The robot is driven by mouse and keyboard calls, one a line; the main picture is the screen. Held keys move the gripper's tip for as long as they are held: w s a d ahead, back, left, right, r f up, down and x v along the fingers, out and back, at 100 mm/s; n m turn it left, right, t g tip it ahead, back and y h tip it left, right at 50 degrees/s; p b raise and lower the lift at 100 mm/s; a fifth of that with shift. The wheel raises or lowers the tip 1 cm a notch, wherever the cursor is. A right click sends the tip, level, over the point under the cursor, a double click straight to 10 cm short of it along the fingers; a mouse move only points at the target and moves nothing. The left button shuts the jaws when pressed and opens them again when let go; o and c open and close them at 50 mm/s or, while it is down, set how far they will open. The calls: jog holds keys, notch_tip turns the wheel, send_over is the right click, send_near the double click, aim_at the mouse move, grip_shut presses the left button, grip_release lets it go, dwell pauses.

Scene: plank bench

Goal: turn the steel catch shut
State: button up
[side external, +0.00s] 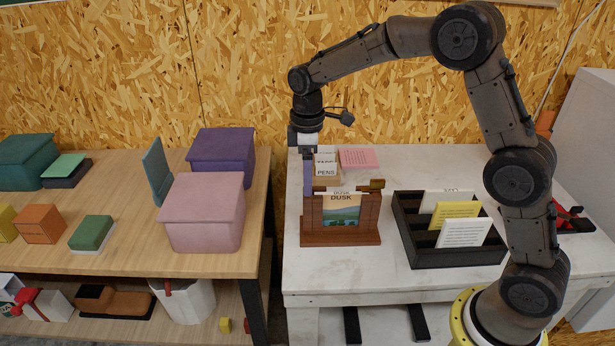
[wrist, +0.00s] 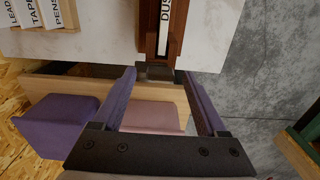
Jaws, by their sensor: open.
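A brown wooden holder (side external: 311,232) stands upright on the white bench with a card marked DUSK (side external: 342,213) in it. In the wrist view a dark grey metal piece, apparently the steel catch (wrist: 160,72), sits at the near end of the holder (wrist: 149,35). I cannot make out this catch in the side external view, where my gripper is by that left end. My gripper (side external: 308,180) is open and points down. Its two purple fingers are on either side of the dark piece in the wrist view; contact cannot be told.
A brassy-brown piece (side external: 377,184) is on the holder's right top. Behind stands a tray with a PENS card (side external: 326,169) and a pink card (side external: 358,158). A black sorter (side external: 457,256) stands right. Pink (side external: 205,215) and purple (side external: 222,160) boxes are on the left table.

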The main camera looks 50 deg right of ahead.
jog(key=shift+f, duration=0.4)
jog(key=shift+c, duration=0.3)
grip_shut()
